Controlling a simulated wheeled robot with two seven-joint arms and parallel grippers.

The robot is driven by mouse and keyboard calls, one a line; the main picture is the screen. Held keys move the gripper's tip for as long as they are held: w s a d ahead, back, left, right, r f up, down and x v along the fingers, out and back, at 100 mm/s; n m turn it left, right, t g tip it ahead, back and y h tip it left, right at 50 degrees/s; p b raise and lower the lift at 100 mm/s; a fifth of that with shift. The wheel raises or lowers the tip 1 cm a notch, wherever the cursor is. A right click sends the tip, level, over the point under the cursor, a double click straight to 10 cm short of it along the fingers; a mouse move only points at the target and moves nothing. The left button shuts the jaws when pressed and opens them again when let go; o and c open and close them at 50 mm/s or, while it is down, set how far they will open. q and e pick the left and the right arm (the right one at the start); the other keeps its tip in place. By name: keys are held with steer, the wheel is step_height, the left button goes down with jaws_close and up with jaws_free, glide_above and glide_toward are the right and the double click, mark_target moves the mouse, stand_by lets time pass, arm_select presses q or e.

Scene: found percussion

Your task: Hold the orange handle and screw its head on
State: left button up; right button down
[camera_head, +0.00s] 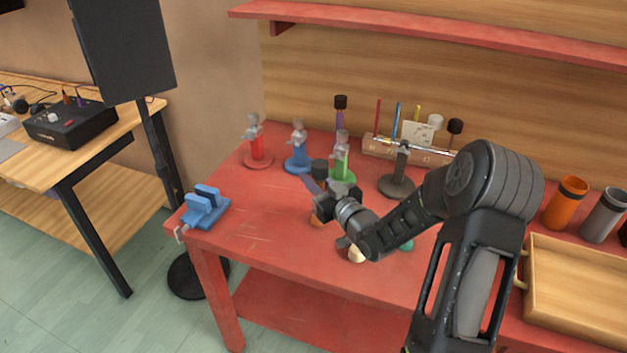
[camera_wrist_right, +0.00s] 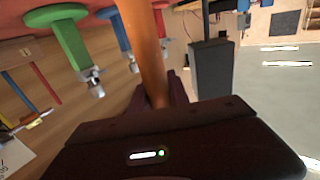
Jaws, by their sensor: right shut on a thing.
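My right gripper (camera_head: 328,192) is shut on the orange handle (camera_head: 317,218), low over the red table. The handle's orange shaft (camera_wrist_right: 151,50) runs between the dark fingers in the right wrist view. A dark cylinder (camera_head: 319,168) shows just above the gripper in the head view; I cannot tell whether it is joined to the handle. A cream rounded piece (camera_head: 357,255) and a teal piece (camera_head: 406,245) lie on the table, partly hidden by my right arm. I cannot tell which head belongs to the handle. My left gripper is not in view.
Red (camera_head: 255,142), blue (camera_head: 297,150) and green (camera_head: 341,160) clamp stands are behind the gripper. A blue vise (camera_head: 205,207) sits at the table's left corner. A dark stand (camera_head: 398,186) and mallet rack (camera_head: 378,146) stand at the back. The table's left middle is clear.

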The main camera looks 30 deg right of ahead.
steer(key=shift+f, duration=0.55)
steer(key=shift+f+b, duration=0.1)
steer(key=shift+b, duration=0.2)
steer(key=c, duration=1.2)
jaws_free()
steer(key=shift+c, duration=0.2)
steer(key=shift+r, duration=0.2)
steer(key=s+b, duration=0.1)
steer(key=s, duration=1.1)
